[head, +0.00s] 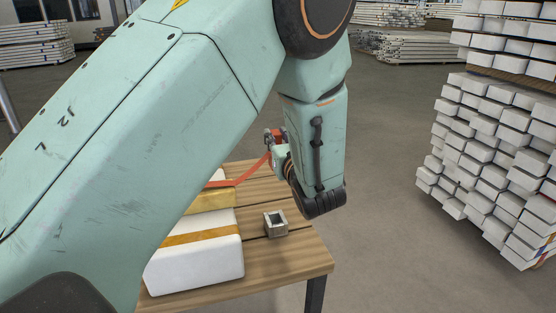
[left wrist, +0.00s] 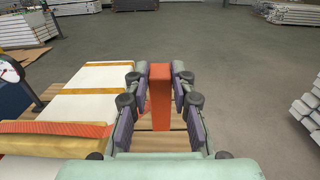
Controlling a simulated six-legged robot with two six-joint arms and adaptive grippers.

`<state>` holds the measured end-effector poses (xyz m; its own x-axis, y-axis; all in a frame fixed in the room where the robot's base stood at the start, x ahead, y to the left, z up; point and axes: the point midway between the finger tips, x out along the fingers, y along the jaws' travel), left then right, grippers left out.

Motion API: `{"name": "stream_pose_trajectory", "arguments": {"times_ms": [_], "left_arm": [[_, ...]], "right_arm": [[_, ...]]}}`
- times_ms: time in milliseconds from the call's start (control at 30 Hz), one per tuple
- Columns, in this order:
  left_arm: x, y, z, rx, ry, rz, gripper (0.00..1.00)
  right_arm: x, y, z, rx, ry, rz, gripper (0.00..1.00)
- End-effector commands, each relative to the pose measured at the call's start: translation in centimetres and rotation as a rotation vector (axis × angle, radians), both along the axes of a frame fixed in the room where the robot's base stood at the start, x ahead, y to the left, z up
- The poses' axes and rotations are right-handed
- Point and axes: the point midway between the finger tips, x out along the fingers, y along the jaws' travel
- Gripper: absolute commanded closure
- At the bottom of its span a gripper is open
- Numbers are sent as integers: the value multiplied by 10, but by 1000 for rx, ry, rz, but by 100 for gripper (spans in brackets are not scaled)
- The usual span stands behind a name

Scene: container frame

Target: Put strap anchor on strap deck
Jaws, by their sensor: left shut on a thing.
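My left gripper (head: 274,140) is raised above the wooden table (head: 290,262), partly hidden behind my arm. In the left wrist view my left gripper (left wrist: 160,98) is shut on an upright orange-red block (left wrist: 160,88), which I take as the strap anchor. A red strap (head: 240,181) runs from the gripper down left toward white packages. The strap also shows across the packages in the left wrist view (left wrist: 58,128). Which surface is the strap deck is not clear; the slatted tabletop may be it. My right gripper is not in view.
White packages with yellow-brown bands (head: 200,262) lie on the table's left part. A small grey hollow square block (head: 275,223) stands near its right edge. A tall stack of white bars (head: 490,150) stands on the right, with clear floor between.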

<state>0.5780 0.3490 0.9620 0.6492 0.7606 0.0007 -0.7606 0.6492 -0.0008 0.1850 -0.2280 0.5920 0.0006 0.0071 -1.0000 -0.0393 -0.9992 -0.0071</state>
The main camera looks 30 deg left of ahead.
Motion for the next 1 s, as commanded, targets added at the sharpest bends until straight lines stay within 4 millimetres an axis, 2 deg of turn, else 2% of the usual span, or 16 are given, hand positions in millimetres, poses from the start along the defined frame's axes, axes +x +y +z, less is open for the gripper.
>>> {"name": "stream_pose_trajectory", "arguments": {"times_ms": [33, 200, 400, 600, 667, 767, 867, 1000], "left_arm": [[0, 0, 19, 1, -7, 0, 100], [0, 0, 53, 1, -5, 0, 100], [0, 0, 74, 2, -3, 0, 100], [0, 0, 79, 1, -1, 0, 100], [0, -1, 76, 1, 2, -4, 100], [-3, -6, 62, 4, 7, -32, 100], [-8, -20, 34, 5, 13, -107, 100], [-24, -56, -18, 4, 20, -296, 100]], "right_arm": [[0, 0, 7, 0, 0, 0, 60], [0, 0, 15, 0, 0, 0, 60], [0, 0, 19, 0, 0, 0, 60], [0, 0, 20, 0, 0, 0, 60], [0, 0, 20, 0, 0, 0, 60], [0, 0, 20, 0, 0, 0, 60], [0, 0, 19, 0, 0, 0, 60], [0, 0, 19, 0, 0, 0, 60]]}}
